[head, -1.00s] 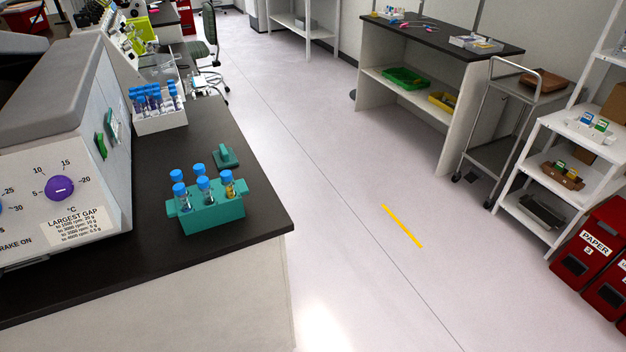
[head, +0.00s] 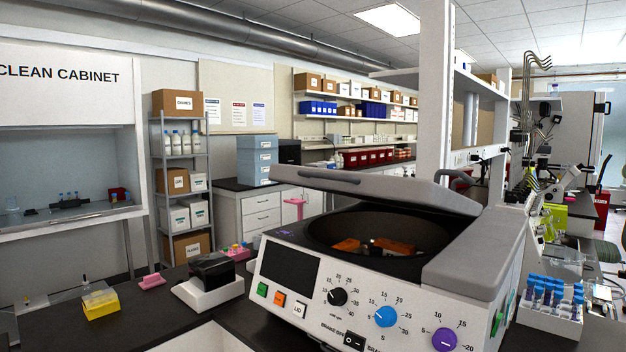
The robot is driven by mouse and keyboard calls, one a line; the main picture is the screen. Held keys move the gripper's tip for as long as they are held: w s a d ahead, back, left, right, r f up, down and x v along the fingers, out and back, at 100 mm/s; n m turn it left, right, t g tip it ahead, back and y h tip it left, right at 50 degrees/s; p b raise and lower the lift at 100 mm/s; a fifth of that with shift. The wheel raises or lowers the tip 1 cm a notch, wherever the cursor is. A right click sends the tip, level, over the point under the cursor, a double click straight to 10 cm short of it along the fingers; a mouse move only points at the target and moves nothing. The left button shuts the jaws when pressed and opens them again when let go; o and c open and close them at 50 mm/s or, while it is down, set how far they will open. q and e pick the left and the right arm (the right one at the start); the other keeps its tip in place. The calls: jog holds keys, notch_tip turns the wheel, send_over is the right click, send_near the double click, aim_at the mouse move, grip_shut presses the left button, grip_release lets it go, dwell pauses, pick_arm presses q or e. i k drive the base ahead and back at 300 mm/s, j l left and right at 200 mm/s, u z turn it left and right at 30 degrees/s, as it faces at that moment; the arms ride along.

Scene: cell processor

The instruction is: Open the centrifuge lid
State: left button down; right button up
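The centrifuge (head: 400,300) stands on the dark bench in the centre right of the head view. Its grey lid (head: 385,190) is raised and tilted above the bowl, with a gap through which the dark bowl (head: 335,232) shows. Orange parts (head: 392,246) lie inside the bowl, partly hidden. The front panel carries a dark screen (head: 290,264), green and orange buttons, a white button marked LID (head: 299,309), and black, blue and purple knobs. Neither of my grippers is in view.
A dark device on a white base (head: 210,282) and a yellow tube box (head: 101,302) stand left of the centrifuge. A white rack of blue-capped tubes (head: 552,318) stands at its right. A clean cabinet (head: 68,215) is at the far left.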

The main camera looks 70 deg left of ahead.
aim_at(424, 194)
jog(key=u, duration=2.1)
